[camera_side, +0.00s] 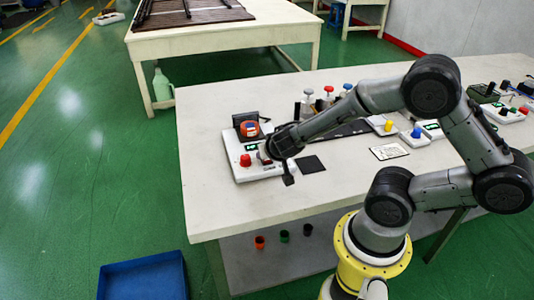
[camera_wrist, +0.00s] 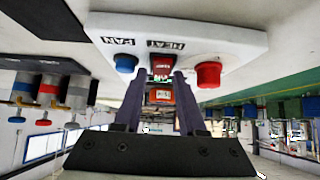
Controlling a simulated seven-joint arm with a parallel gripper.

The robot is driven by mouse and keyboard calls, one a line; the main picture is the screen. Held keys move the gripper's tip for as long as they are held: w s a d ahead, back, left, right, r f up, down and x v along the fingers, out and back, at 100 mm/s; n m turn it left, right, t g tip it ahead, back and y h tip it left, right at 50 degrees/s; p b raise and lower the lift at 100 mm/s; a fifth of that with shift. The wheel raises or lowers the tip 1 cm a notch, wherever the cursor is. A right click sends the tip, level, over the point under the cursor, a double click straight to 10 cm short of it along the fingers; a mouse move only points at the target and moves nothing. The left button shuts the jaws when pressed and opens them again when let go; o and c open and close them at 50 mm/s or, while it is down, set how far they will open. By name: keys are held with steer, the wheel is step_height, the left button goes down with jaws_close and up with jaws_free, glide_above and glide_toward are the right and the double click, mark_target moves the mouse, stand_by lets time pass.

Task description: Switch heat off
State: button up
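The white control unit (camera_side: 262,172) stands at the left end of the table. Its red knob (camera_side: 245,160) and green display (camera_side: 252,147) show in the side view. In the wrist view, the unit's panel (camera_wrist: 225,45) is upside down with HEAT and FAN labels. A red switch (camera_wrist: 166,60) lies by these labels, between a blue knob (camera_wrist: 126,63) and the red knob (camera_wrist: 208,74). I cannot read the switch's position. My gripper (camera_wrist: 160,78) is open, its fingertips apart near the switch and display; contact is unclear. In the side view my gripper (camera_side: 266,154) partly hides the panel.
An orange item (camera_side: 249,129) sits on the unit's dark rear part and shows between my fingers (camera_wrist: 159,97). Several coloured-capped bottles (camera_side: 328,96) stand behind. A black square (camera_side: 311,164) and a printed card (camera_side: 389,151) lie to the right. The table's front left is clear.

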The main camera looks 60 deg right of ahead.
steer(key=v, duration=1.4)
steer(key=shift+f, duration=0.1)
steer(key=s+d+r+m+g+y, duration=0.1)
steer(key=s+d+r+m, duration=0.2)
steer(key=r, duration=0.4)
steer(key=s+a+r+n+y, duration=0.2)
steer(key=s+a+n+y, duration=0.3)
steer(key=n, duration=0.7)
steer(key=s+a, duration=0.2)
steer(key=a, duration=0.1)
steer(key=shift+a, duration=0.2)
